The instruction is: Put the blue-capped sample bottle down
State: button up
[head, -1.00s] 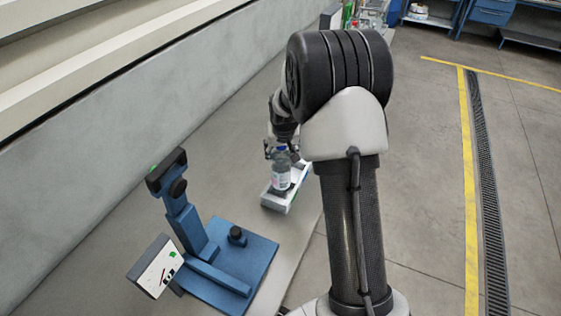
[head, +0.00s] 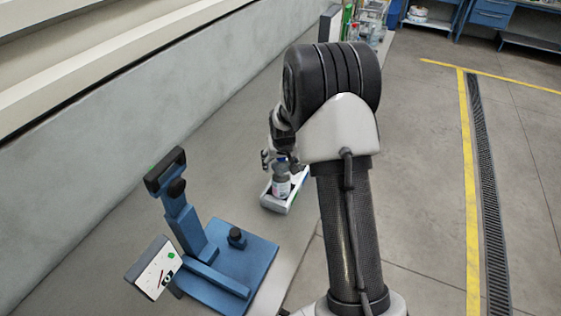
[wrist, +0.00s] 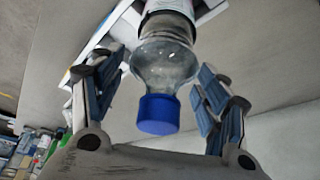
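The sample bottle (head: 281,187) is clear with a white label and stands upright in a small white tray (head: 272,204) on the bench. In the wrist view its blue cap (wrist: 158,114) points toward the camera, and the tray (wrist: 97,38) shows behind the bottle. My gripper (head: 280,160) is over the top of the bottle. In the wrist view my gripper (wrist: 163,78) has its fingers on either side of the bottle's shoulder, with a gap showing on both sides, so it is open. The bottle's base is hidden by the tray's wall.
A blue labeller stand (head: 201,240) with a small screen (head: 154,268) stands on the bench at the near left. Glassware and a green item (head: 348,20) stand at the far end. The wall runs along the left; the bench edge is close right of the tray.

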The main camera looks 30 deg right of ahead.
dwell(0.3)
jog(key=shift+r, duration=0.3)
jog(key=s+a+f+p+v, duration=0.1)
jog(key=a+v, duration=0.1)
jog(key=v, duration=0.9)
jog(key=s+a+p+v, duration=0.1)
jog(key=a+v, duration=0.1)
jog(key=v, duration=0.9)
jog(key=s+a+r+n, duration=0.1)
jog(key=s+a+r, duration=0.1)
jog(key=s, duration=0.6)
jog(key=s+a+r+n+y, duration=0.1)
jog(key=s+a, duration=0.4)
jog(key=s, duration=0.3)
jog(key=s+a+r+n, duration=0.1)
jog(key=s+a+r, duration=0.1)
jog(key=s, duration=0.7)
jog(key=shift+a+r+n, duration=0.3)
jog(key=shift+a+r, duration=0.1)
jog(key=shift+a, duration=0.3)
jog(key=shift+s, duration=0.1)
notch_tip(320, 180, down, 6)
jog(key=b, duration=0.6)
